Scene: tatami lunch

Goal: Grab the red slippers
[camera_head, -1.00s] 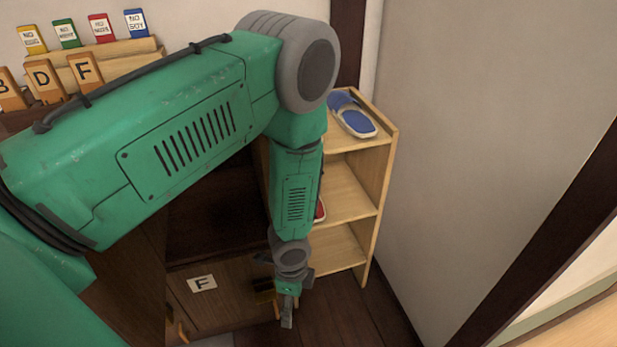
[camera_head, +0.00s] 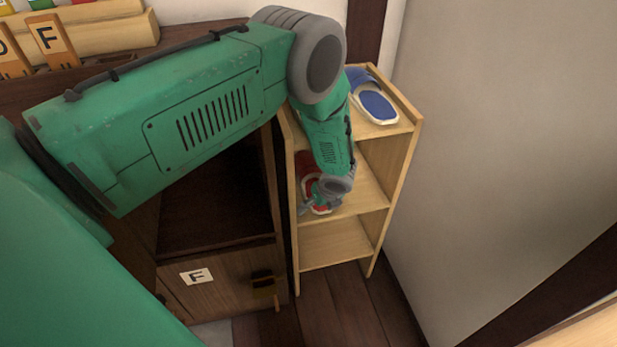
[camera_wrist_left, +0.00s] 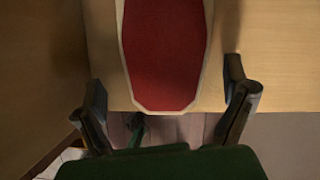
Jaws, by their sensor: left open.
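A red slipper with a pale rim (camera_wrist_left: 165,55) lies on the middle shelf of the wooden rack, its end near the shelf's front edge. In the head view red parts of the slippers (camera_head: 308,170) show beside my left forearm, which hides much of them. My left gripper (camera_head: 318,205) is at the front of that shelf. In the left wrist view my left gripper (camera_wrist_left: 167,100) is open, one finger on each side of the slipper's near end, with gaps to both sides. My right gripper is not in view.
Blue slippers (camera_head: 377,105) sit on the rack's top shelf. The rack's lower shelf (camera_head: 335,243) looks empty. A dark cabinet marked F (camera_head: 225,290) stands left of the rack, and a bare wall (camera_head: 500,130) is to the right.

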